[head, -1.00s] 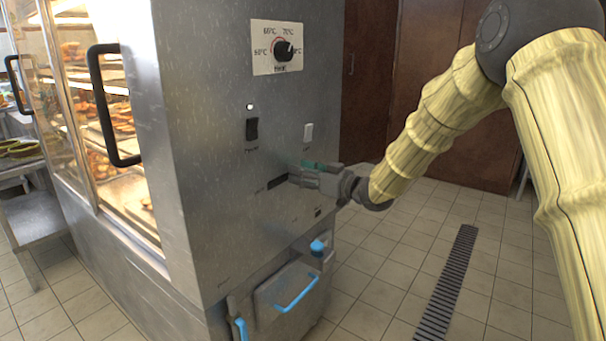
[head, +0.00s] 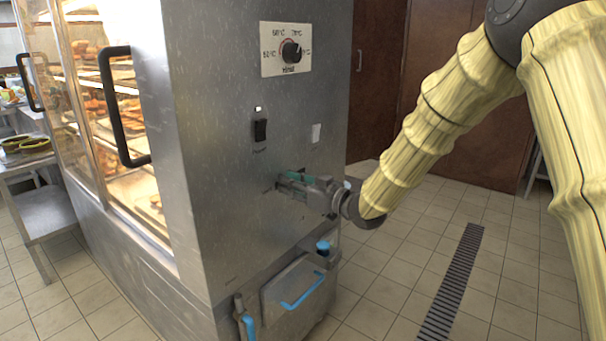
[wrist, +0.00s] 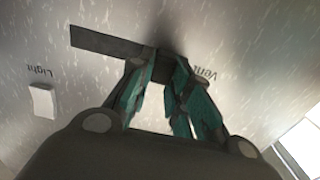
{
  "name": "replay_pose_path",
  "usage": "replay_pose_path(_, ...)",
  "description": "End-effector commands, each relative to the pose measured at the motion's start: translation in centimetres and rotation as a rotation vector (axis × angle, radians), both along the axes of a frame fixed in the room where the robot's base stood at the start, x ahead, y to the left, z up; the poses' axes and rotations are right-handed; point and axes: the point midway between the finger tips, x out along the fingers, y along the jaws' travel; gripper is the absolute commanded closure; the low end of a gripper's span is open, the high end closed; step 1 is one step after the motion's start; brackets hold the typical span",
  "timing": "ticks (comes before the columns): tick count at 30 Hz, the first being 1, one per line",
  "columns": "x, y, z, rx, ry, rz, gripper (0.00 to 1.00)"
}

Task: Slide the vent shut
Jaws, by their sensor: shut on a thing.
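The vent is a dark horizontal slot (wrist: 100,42) in the steel side panel, with an upside-down "Vent" label beside it in the wrist view. My gripper (head: 284,182) is at the panel below the power and light switches, with its green-padded fingers at the slot. In the wrist view the fingertips (wrist: 160,62) are closed together at the slot's right end, on the vent's slider. The slider itself is mostly hidden by the fingers. The dark slot stretches away to the left of the fingers there. In the head view my gripper covers most of the slot.
The heated cabinet (head: 225,220) carries a temperature dial (head: 290,52), a black power switch (head: 260,130) and a white light switch (head: 316,133). Tiled floor with a drain grate (head: 452,285) lies clear to the right.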

Motion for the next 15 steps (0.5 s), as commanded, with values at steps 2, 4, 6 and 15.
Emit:
replay_pose_path(2, -0.62, 0.44, 0.01, -0.001, 0.001, 0.002, 1.0)
replay_pose_path(4, -0.81, 0.6, -0.05, -0.001, 0.001, 0.002, 1.0)
replay_pose_path(6, -0.86, 0.67, -0.09, -0.001, 0.001, 0.003, 1.0)
replay_pose_path(15, -0.92, 0.74, -0.14, -0.001, 0.002, 0.005, 0.59)
